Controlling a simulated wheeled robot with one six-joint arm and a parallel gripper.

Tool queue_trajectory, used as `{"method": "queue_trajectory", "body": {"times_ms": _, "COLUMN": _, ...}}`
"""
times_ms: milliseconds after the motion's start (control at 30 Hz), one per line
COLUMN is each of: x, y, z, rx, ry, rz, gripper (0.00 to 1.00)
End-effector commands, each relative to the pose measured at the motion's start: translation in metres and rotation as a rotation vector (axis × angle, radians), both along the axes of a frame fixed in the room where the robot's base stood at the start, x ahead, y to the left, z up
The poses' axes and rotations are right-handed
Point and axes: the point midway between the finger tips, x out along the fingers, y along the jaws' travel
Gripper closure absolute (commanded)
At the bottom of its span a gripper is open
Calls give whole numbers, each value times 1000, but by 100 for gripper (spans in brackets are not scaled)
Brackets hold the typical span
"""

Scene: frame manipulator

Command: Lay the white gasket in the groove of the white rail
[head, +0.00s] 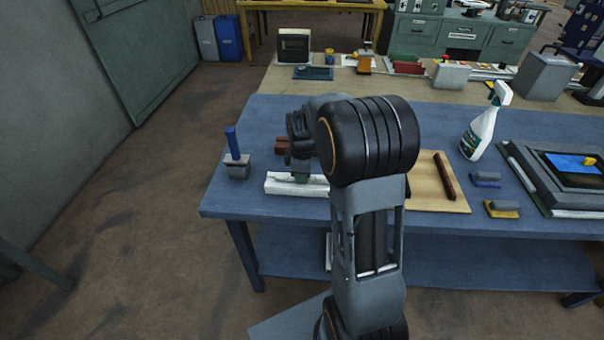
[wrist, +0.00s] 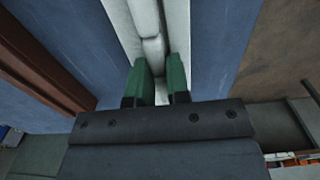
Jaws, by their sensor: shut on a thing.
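The white rail (head: 285,184) lies on the blue table near its front left edge. In the wrist view the rail (wrist: 178,25) runs away from my gripper, with its groove along the middle. The white gasket (wrist: 151,48) is a pale strip in line with the groove, between the rail's two sides. I cannot tell how deep it sits. My gripper's green fingers (wrist: 162,70) stand on either side of the gasket's near end and are shut on it. In the head view my gripper (head: 302,177) is down at the rail, and my arm hides part of the rail and gasket.
Dark red blocks (head: 281,146) lie behind the rail; a brown bar (wrist: 42,65) runs left of it in the wrist view. A grey block with a blue handle (head: 236,163) stands left. A wooden board (head: 426,190) and spray bottle (head: 482,130) are right.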

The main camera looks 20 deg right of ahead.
Motion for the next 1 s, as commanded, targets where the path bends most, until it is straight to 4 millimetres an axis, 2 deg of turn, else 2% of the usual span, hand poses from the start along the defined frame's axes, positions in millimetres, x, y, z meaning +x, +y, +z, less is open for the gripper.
{"method": "queue_trajectory", "body": {"times_ms": 133, "x": 0, "y": 0, "z": 0, "rx": 0, "ry": 0, "rz": 0, "gripper": 100}}
{"method": "queue_trajectory", "body": {"times_ms": 167, "x": 0, "y": 0, "z": 0, "rx": 0, "ry": 0, "rz": 0, "gripper": 82}}
{"method": "queue_trajectory", "body": {"times_ms": 467, "x": 0, "y": 0, "z": 0, "rx": 0, "ry": 0, "rz": 0, "gripper": 54}}
{"method": "queue_trajectory", "body": {"times_ms": 767, "x": 0, "y": 0, "z": 4, "rx": -1, "ry": -2, "rz": 0, "gripper": 54}}
{"method": "queue_trajectory", "body": {"times_ms": 867, "x": 1, "y": 0, "z": 16, "rx": -1, "ry": -4, "rz": 0, "gripper": 54}}
{"method": "queue_trajectory", "body": {"times_ms": 1000, "x": 1, "y": 0, "z": 42, "rx": -1, "ry": -6, "rz": 0, "gripper": 54}}
